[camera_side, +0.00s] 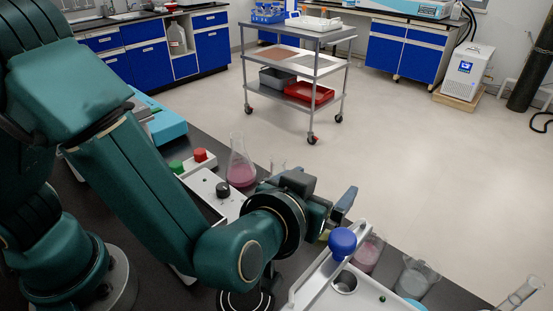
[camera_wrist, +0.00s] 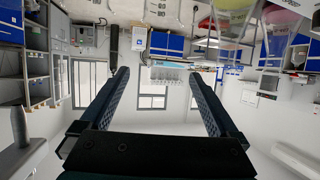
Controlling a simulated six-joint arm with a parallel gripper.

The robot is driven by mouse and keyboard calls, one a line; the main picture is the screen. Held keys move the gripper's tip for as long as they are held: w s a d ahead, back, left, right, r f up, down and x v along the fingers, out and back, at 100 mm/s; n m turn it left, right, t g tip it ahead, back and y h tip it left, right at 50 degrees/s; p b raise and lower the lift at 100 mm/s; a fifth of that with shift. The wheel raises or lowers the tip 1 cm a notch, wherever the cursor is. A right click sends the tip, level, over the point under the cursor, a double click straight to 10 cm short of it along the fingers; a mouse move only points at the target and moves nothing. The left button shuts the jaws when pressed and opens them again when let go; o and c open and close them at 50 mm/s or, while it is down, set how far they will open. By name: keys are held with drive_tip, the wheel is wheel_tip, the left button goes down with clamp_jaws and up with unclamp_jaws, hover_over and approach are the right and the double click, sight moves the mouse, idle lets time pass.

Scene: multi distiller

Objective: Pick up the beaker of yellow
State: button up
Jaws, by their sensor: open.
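A glass vessel with yellow liquid (camera_wrist: 236,7) shows at the top right of the wrist view, cut by the frame edge and outside my fingers. In the side view a small yellow patch shows just below my gripper, mostly hidden by it and the blue knob; I cannot tell its shape. My gripper (camera_side: 334,206) is low over the bench near the blue-knobbed device. In the wrist view my gripper (camera_wrist: 160,76) has its two dark fingers wide apart, with nothing between them. The fingers point level out into the room.
A conical flask of pink liquid (camera_side: 241,174) stands behind my arm. A device with a blue knob (camera_side: 342,241) stands close to my gripper. A beaker of pink (camera_side: 368,254) and a pale beaker (camera_side: 416,276) stand to its right. A trolley (camera_side: 300,45) is beyond.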

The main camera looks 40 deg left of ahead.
drive_tip(key=f, duration=0.8)
drive_tip(key=shift+w+d+f, duration=0.1)
drive_tip(key=shift+w+f, duration=0.1)
drive_tip(key=shift+x, duration=3.4)
drive_tip(key=shift+d, duration=0.1)
drive_tip(key=c, duration=1.5)
drive_tip(key=shift+r, duration=0.1)
